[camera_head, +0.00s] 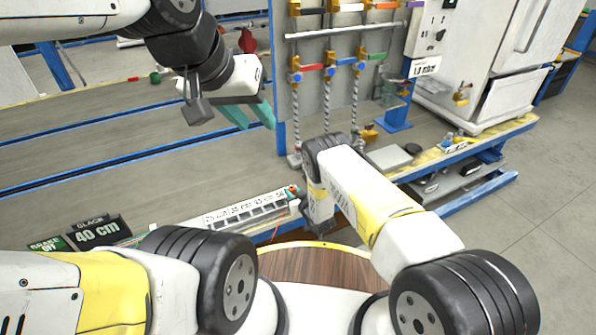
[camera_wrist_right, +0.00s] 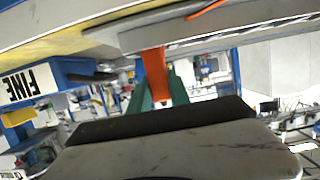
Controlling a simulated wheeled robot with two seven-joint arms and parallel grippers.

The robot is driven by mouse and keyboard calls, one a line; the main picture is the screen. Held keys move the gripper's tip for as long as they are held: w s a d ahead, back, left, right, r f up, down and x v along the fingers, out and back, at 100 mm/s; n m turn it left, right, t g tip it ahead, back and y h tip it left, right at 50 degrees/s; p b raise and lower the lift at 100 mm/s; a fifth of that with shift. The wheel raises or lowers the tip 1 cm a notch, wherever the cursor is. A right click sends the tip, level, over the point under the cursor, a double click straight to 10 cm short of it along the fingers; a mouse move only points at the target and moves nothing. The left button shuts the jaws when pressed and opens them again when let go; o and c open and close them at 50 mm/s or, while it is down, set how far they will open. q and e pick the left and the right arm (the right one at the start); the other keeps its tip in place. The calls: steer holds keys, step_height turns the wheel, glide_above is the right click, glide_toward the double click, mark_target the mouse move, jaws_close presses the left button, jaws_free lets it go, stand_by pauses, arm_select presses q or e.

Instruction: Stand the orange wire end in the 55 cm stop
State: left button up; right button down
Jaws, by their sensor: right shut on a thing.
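My right gripper (camera_wrist_right: 158,98) is shut on the orange wire end (camera_wrist_right: 155,72), which sits between its green fingertips in the right wrist view. In the head view this gripper is at the right end of the white stop rack (camera_head: 205,222), and its fingers are mostly hidden by my wrist. The rack has a row of cm labels; the rightmost one, where the 55 cm stop appears to be, is partly unreadable. I cannot tell whether the wire end is inside a slot. My left gripper (camera_head: 250,116) is open and empty above the grey bench, with teal fingers apart.
A tool panel (camera_head: 340,75) with hanging cables stands behind. A white cabinet (camera_head: 490,60) is at right. The bench (camera_head: 120,145) left of the panel is largely clear.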

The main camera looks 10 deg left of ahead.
steer(key=shift+f, duration=0.7)
steer(key=c, duration=1.1)
jaws_free()
steer(key=shift+c, duration=0.2)
steer(key=shift+s+d, duration=0.1)
steer(key=v, duration=0.7)
steer(key=shift+s+r, duration=0.15)
steer(key=shift+d, duration=0.15)
